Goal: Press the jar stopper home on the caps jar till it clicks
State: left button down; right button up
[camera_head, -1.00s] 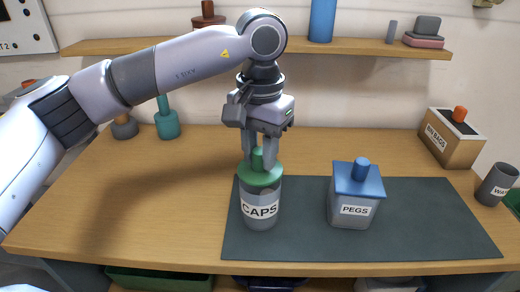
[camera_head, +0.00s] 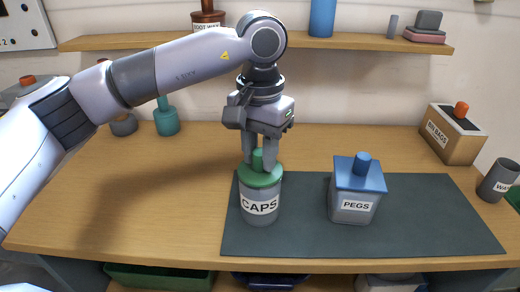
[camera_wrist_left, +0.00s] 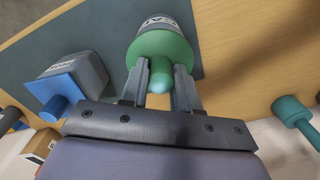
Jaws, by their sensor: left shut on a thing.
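The caps jar (camera_head: 259,211) is a grey cylinder with a white CAPS label, upright on the dark mat (camera_head: 420,225). Its green stopper (camera_head: 261,178), a round disc with a knob on top, sits level on the jar's mouth; I see no clear gap under the disc from here. My left gripper (camera_head: 258,165) points straight down, shut on the stopper's knob. In the left wrist view the fingers (camera_wrist_left: 164,78) flank the knob, with the green disc (camera_wrist_left: 158,47) beyond them and the jar mostly behind it. My right gripper is out of view.
A grey PEGS jar (camera_head: 352,207) with a blue lid stands to the right on the mat. A BIN BAGS box (camera_head: 451,140) and a grey cup (camera_head: 497,182) are at the right. A teal stoppered object (camera_head: 166,122) stands back left. A shelf (camera_head: 360,43) runs behind the arm.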

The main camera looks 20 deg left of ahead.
pick_arm(q)
jog(key=shift+f+b, duration=0.3)
jog(key=shift+f, duration=0.2)
jog(key=c, duration=0.8)
grip_release()
jog(key=shift+o, duration=0.2)
jog(key=shift+r, duration=0.1)
jog(key=shift+r+p, duration=2.95)
jog(key=shift+r, duration=1.05)
jog(key=shift+f, duration=0.1)
